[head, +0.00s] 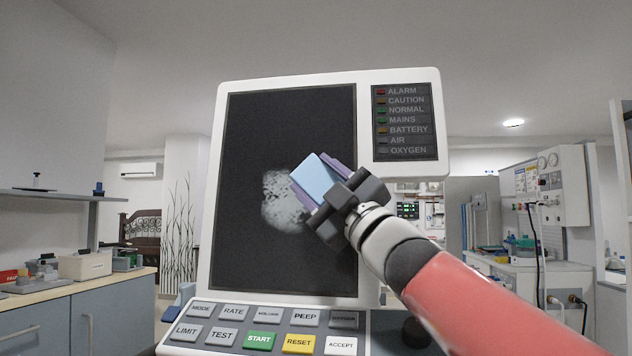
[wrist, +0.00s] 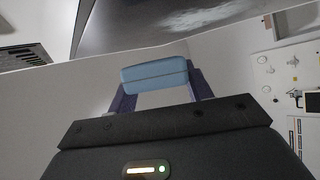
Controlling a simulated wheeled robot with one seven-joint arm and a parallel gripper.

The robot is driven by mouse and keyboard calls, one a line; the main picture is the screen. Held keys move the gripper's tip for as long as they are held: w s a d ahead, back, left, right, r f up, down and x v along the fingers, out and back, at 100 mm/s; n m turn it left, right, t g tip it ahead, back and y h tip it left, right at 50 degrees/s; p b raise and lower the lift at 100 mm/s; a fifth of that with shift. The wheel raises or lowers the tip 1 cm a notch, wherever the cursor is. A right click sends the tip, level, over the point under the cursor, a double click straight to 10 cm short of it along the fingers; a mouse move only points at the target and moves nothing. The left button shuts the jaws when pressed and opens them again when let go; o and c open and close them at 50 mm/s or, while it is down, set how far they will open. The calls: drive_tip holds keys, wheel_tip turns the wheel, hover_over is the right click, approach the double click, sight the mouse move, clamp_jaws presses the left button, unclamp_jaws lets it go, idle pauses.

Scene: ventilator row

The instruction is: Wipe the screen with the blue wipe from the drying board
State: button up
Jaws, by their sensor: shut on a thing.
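The ventilator's dark screen (head: 255,130) stands upright in a white frame, in the middle of the head view. A grey-white smudge (head: 278,208) marks its lower middle, and the smudge also shows in the wrist view (wrist: 215,17). My gripper (head: 322,182) is shut on the blue wipe (head: 315,176), a light blue block between two purple fingers. In the wrist view the wipe (wrist: 153,75) spans the fingertips. The wipe and gripper overlap the screen's right part and the smudge's right edge. I cannot tell whether the wipe touches the screen. The drying board is not recognisable in view.
Below the screen is a key panel (head: 262,328) with a green START and a yellow RESET key. An indicator panel (head: 405,163) is at the screen's upper right. A counter (head: 75,290) with boxes is at left; another machine (head: 550,190) stands at right.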

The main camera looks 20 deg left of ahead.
drive_tip(key=shift+s+d+r+b, duration=0.1)
drive_tip(key=shift+s+r+b, duration=0.1)
drive_tip(key=shift+s, duration=0.75)
drive_tip(key=shift+s+d+r+b, duration=0.1)
drive_tip(key=shift+s+b, duration=0.15)
drive_tip(key=shift+s, duration=0.75)
drive_tip(key=shift+s+d+r+b, duration=0.1)
drive_tip(key=shift+s+r+b, duration=0.1)
drive_tip(key=shift+s, duration=0.75)
drive_tip(key=s, duration=0.3)
drive_tip(key=shift+d+r, duration=0.1)
drive_tip(key=shift+r, duration=0.05)
drive_tip(key=shift+d, duration=0.1)
